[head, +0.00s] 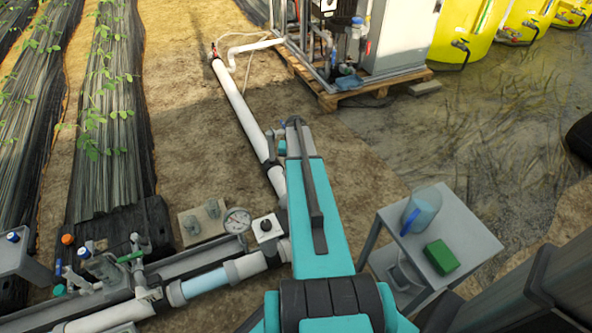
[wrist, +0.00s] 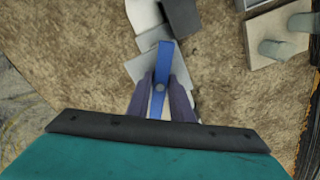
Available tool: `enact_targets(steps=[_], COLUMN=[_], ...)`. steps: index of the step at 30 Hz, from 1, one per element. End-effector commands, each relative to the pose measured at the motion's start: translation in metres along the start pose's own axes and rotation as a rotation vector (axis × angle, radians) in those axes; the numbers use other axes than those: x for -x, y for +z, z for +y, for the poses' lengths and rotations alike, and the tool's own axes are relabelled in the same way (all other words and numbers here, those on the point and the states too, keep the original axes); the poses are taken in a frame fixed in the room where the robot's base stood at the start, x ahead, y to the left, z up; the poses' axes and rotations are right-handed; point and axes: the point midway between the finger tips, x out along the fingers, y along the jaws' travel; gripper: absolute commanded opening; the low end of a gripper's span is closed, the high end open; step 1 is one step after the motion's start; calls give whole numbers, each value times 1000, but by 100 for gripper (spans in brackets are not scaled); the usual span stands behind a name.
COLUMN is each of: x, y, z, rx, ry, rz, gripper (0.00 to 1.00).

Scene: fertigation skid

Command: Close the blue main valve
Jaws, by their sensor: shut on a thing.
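The blue main valve's lever handle (wrist: 164,55) shows in the wrist view as a straight blue bar with a grey bolt at its middle. It points up the picture, close to the line of the white pipe (wrist: 143,14) but slightly angled to it. My gripper (wrist: 161,80) has its two dark fingers on either side of the bar, shut on it. The near end of the bar lies between the fingers. The valve body is mostly hidden under the handle and fingers. In the head view my own arm hides the fingers and the handle.
A pressure gauge (head: 237,220) and a white box with a black knob (head: 266,229) stand left of my arm. Several small valves (head: 100,262) sit farther left.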

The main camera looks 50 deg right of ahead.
Motion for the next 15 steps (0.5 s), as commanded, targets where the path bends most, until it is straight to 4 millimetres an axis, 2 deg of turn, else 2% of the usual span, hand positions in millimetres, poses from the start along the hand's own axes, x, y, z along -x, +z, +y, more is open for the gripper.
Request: enact_targets(steps=[1,15], x=[-8,-8], y=[2,4], z=[1,0], rx=[-35,-342], ry=[0,1], rz=[-7,-13], gripper=[0,0])
